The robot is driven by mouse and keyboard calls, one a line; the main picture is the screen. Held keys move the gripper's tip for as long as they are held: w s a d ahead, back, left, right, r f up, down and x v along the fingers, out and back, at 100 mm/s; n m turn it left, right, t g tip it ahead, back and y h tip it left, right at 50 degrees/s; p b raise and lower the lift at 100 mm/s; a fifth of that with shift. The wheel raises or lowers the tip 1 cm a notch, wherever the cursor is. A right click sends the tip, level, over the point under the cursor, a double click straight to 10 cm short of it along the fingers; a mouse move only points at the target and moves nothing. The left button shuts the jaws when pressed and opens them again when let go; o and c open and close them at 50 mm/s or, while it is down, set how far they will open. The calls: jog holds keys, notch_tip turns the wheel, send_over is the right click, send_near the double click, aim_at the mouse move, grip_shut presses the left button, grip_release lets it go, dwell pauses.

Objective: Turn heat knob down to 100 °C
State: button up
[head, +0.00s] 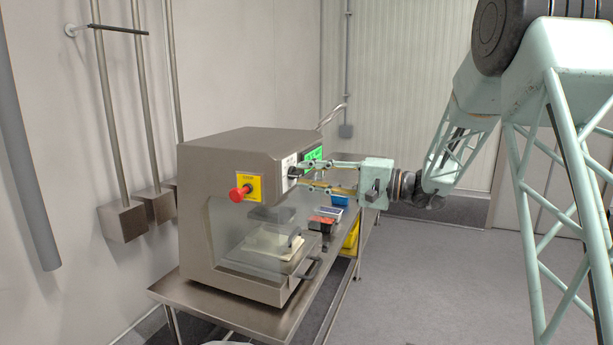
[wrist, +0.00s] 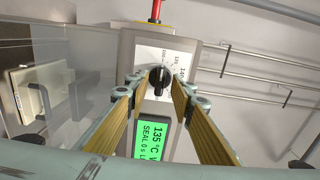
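The black heat knob (wrist: 160,82) sits on a white dial plate (wrist: 180,52) on the front of a grey sealing machine (head: 232,150). In the wrist view a pale pointer mark shows on the knob. The green display (wrist: 154,133) beside the knob reads 135 °C, with a "SEAL" line partly cut off. My gripper (head: 302,176) is at the machine's front, its two fingers apart. In the wrist view the fingertips stand on either side of the knob, with a gap seeming to show at each side. Whether either finger touches the knob is unclear.
A red emergency button (head: 240,193) on a yellow plate is on the machine's side. The machine stands on a steel table (head: 215,308). The floor to the right is open.

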jog(key=v, duration=1.1)
jog(key=shift+d, duration=0.35)
jog(key=shift+s, duration=0.15)
jog(key=s+a+n+g+h, duration=0.1)
jog(key=s+a+g+h, duration=0.25)
jog(key=s, duration=1.25)
jog(key=s+a+n+g+h, duration=0.2)
jog(key=s+h, duration=0.2)
jog(key=s, duration=1.2)
jog(key=s+d+f+t+h, duration=0.1)
jog(key=s+d+h, duration=0.3)
jog(key=s+d, duration=0.5)
jog(key=s+d+f+t+h, duration=0.2)
jog(key=s+d+h, duration=0.3)
jog(key=s+d, duration=0.4)
jog(key=shift+s+d+f+n+p, duration=0.35)
jog(key=shift+s+f, duration=0.4)
jog(key=shift+s, duration=2.3)
jog(key=shift+w+h, duration=0.1)
jog(key=shift+h, duration=0.15)
